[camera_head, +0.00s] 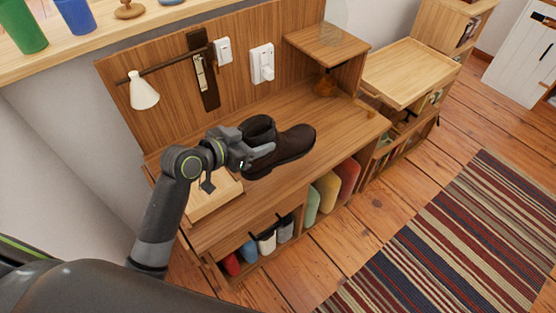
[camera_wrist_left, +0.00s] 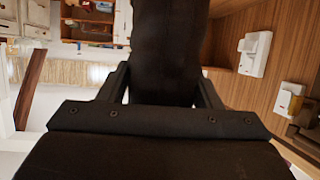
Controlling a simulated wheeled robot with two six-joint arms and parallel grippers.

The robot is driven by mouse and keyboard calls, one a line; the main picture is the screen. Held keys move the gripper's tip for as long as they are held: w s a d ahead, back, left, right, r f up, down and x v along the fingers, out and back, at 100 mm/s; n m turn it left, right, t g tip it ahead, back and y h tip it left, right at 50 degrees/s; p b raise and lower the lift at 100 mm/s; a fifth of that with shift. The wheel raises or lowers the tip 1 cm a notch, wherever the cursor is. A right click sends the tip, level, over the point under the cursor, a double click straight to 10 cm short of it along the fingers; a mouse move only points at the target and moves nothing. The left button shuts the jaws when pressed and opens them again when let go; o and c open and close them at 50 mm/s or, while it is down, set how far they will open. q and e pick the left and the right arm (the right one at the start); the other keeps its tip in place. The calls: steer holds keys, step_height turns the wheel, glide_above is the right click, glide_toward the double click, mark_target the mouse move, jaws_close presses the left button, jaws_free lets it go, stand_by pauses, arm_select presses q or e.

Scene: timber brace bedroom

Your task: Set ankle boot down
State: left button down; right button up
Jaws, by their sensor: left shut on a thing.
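A dark brown ankle boot (camera_head: 284,146) is held by my left gripper (camera_head: 262,152) at its shaft, with the toe pointing right. The boot is over the wooden bench top (camera_head: 340,128). I cannot tell whether its sole touches the wood. In the left wrist view the boot (camera_wrist_left: 169,50) is a dark shape between the two fingers, and the gripper (camera_wrist_left: 165,90) is shut on it. My right gripper is not in view.
A light wooden box (camera_head: 212,198) sits on the bench left of the boot. A small raised shelf (camera_head: 326,44) stands at the bench's far right end. A lamp (camera_head: 143,92) and wall switches (camera_head: 262,63) are on the back panel. Bench top right of the boot is clear.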

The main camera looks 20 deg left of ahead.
mark_target(265, 125)
arm_select(q)
steer(key=w, duration=0.2)
steer(key=w+d+b, duration=0.1)
steer(key=w, duration=0.1)
steer(key=shift+w+d, duration=0.15)
steer(key=shift+w, duration=0.25)
steer(key=shift+w+d+f, duration=0.1)
steer(key=shift+w+f, duration=0.05)
steer(key=shift+f, duration=0.25)
step_height(265, 125, down, 5)
steer(key=shift+f+b, duration=0.1)
steer(key=shift+b, duration=0.25)
step_height(265, 125, down, 4)
steer(key=shift+r, duration=0.15)
steer(key=c, duration=0.9)
jaws_free()
steer(key=shift+f, duration=0.25)
steer(key=o, duration=0.5)
steer(key=shift+c, duration=0.2)
